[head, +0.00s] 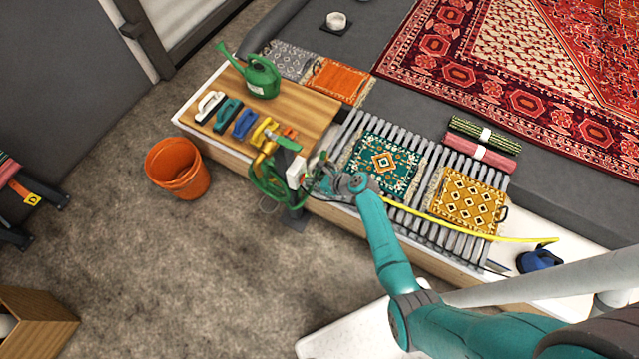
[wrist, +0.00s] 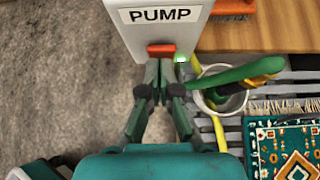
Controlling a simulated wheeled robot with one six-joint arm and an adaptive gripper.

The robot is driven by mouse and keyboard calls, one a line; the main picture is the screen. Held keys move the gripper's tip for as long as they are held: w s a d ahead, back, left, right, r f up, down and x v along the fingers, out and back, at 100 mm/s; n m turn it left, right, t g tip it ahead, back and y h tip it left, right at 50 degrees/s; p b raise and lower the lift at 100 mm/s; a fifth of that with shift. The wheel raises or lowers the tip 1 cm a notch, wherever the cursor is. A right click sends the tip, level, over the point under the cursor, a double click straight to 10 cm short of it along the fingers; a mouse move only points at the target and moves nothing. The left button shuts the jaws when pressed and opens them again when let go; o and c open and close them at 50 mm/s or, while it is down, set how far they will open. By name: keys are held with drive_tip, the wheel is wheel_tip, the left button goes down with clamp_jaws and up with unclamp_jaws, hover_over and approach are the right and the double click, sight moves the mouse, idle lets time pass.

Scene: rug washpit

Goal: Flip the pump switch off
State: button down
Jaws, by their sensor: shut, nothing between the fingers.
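The pump switch box (wrist: 165,20) is light grey with a "PUMP" label and fills the top middle of the wrist view. Its red-orange switch (wrist: 161,49) is on the box face below the label, with a small lit green lamp (wrist: 181,59) to its right. My gripper (wrist: 165,68) is shut and empty, its fingertips right at the lower edge of the switch; I cannot tell whether they touch. In the head view the white pump box (head: 296,171) is on a post, and my gripper (head: 318,178) is just right of it.
A green hose (head: 268,182) hangs left of the post. In the wrist view a green-handled tool and a white cup (wrist: 222,100) are close right of my fingers. A slatted rack with small rugs (head: 385,166) and a wooden bench top with brushes (head: 290,105) lie beyond. An orange bucket (head: 178,168) stands on the floor.

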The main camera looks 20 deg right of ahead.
drive_tip(key=shift+w+a, duration=0.1)
drive_tip(key=shift+w, duration=0.05)
drive_tip(key=shift+w+a+r, duration=0.25)
drive_tip(key=shift+r, duration=0.1)
idle(0.4)
drive_tip(key=shift+d+r, duration=0.1)
drive_tip(key=shift+r, duration=0.55)
